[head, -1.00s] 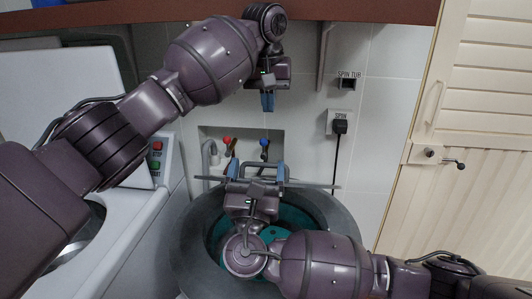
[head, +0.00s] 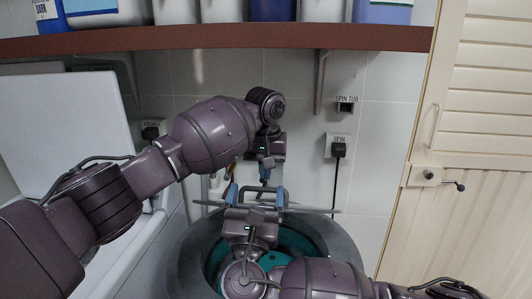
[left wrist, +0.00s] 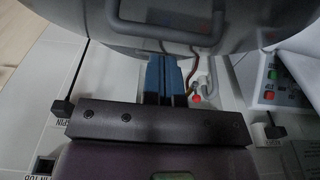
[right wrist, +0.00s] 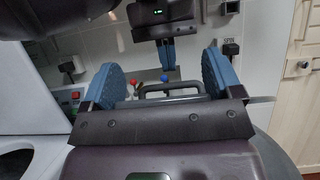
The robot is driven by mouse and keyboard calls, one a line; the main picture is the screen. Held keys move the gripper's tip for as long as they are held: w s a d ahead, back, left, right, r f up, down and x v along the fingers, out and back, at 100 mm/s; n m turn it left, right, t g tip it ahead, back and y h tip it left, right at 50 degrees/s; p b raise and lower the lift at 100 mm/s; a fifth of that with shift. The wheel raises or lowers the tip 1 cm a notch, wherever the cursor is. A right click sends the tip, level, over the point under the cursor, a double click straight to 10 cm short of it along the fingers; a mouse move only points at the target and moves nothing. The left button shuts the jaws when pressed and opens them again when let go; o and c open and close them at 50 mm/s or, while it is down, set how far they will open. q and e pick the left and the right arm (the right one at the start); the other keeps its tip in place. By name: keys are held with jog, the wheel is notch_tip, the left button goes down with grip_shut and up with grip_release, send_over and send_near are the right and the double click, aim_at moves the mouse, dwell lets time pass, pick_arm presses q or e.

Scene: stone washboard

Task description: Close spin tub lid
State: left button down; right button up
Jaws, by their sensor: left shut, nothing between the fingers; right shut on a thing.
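The spin tub lid (head: 318,210) is grey and seen nearly edge-on in the head view, above the round grey spin tub (head: 345,245) with its teal inside. In the left wrist view the lid (left wrist: 240,25) shows as a large disc with a bar handle (left wrist: 165,30). My right gripper (head: 256,196) is shut on this handle, its blue fingers at either end of the bar (right wrist: 172,88). My left gripper (head: 265,175) is shut and empty, pointing down just behind the lid; its fingers also show in the left wrist view (left wrist: 168,80).
A red-brown shelf (head: 240,40) with containers runs across the wall above. A white machine lid (head: 65,125) stands up at the left. A cream door (head: 470,180) is at the right. Taps, with a blue knob (right wrist: 164,78), are on the wall behind the tub.

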aim_at(264, 189)
pick_arm(q)
jog(key=shift+s+a+f, duration=0.1)
jog(key=shift+s+f, duration=0.3)
jog(key=shift+f, duration=0.45)
pick_arm(e)
jog(key=shift+r, duration=0.15)
pick_arm(q)
jog(key=shift+s+f, duration=0.2)
jog(key=shift+f, duration=0.05)
jog(key=shift+s+a+f+t, duration=0.1)
jog(key=shift+s+f+t, duration=0.2)
jog(key=shift+s+f, duration=0.4)
jog(key=shift+f, duration=0.05)
pick_arm(e)
jog(key=shift+r, duration=0.15)
pick_arm(q)
jog(key=shift+s, duration=0.1)
pick_arm(e)
jog(key=o, duration=1.1)
jog(key=shift+s, duration=0.2)
